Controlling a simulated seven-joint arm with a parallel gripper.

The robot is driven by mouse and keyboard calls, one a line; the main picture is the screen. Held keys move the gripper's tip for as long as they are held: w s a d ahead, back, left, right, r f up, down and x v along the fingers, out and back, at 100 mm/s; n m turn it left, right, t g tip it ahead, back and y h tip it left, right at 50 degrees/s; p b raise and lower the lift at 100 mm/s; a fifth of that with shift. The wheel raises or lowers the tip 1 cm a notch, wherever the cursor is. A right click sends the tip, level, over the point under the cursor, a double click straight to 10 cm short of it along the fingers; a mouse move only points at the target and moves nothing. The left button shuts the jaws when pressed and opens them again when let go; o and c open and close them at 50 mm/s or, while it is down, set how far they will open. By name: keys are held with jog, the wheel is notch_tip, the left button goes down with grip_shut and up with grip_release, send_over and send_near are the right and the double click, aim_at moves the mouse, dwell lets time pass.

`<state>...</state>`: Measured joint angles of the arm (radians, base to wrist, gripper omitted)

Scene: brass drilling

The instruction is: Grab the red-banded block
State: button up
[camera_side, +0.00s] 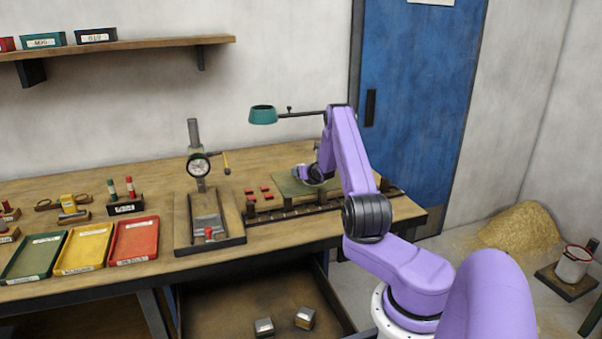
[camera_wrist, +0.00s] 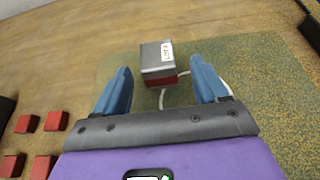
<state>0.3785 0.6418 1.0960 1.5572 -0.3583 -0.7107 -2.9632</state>
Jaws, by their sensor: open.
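The red-banded block (camera_wrist: 158,58) is a small grey block with a white label on it and a red band along its lower edge. It sits on the green mat (camera_wrist: 270,110) in the wrist view. My gripper (camera_wrist: 160,68) is open, with one blue finger to the left of the block and the other to the right. The block stands at about the fingertips, with visible gaps on both sides. In the side view my gripper (camera_side: 316,175) is low over the mat, and I cannot make out the block there.
Several red cubes (camera_wrist: 27,123) lie left of the mat. A teal lamp (camera_side: 263,115) hangs above the bench beside my arm.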

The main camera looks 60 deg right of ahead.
jog(key=shift+r+x, duration=0.15)
jog(key=shift+x, duration=0.95)
jog(key=shift+r+x, duration=0.15)
jog(key=shift+x, duration=2)
jog(key=c, duration=1.2)
jog(key=shift+w+r, duration=0.1)
jog(key=shift+r, duration=0.05)
grip_shut()
jog(key=shift+r, duration=0.1)
